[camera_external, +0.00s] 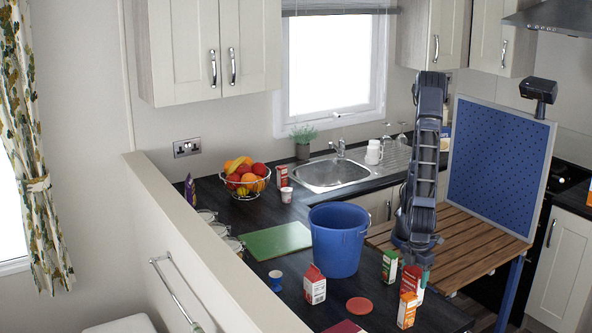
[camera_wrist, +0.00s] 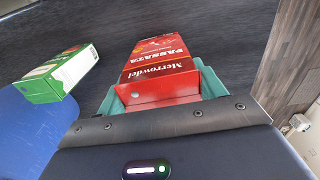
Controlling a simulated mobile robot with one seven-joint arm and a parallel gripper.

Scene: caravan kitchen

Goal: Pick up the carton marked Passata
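The red carton marked Passata (camera_wrist: 160,62) lies between the two teal fingers of my gripper (camera_wrist: 162,92) in the wrist view, its top close to the palm. The fingers flank its sides with little or no gap; whether they press on it is unclear. In the external view the red carton (camera_external: 411,279) is among the cartons at the counter's right edge, under my downward-pointing gripper (camera_external: 418,262), partly hidden by it. I cannot tell whether its base touches the counter.
A green-and-white carton (camera_external: 389,266) stands close left of it, an orange carton (camera_external: 407,310) in front. A blue bucket (camera_external: 338,246), a red-and-white carton (camera_external: 314,284) and a red disc (camera_external: 359,306) are further left. A slatted wooden table (camera_external: 470,240) lies behind.

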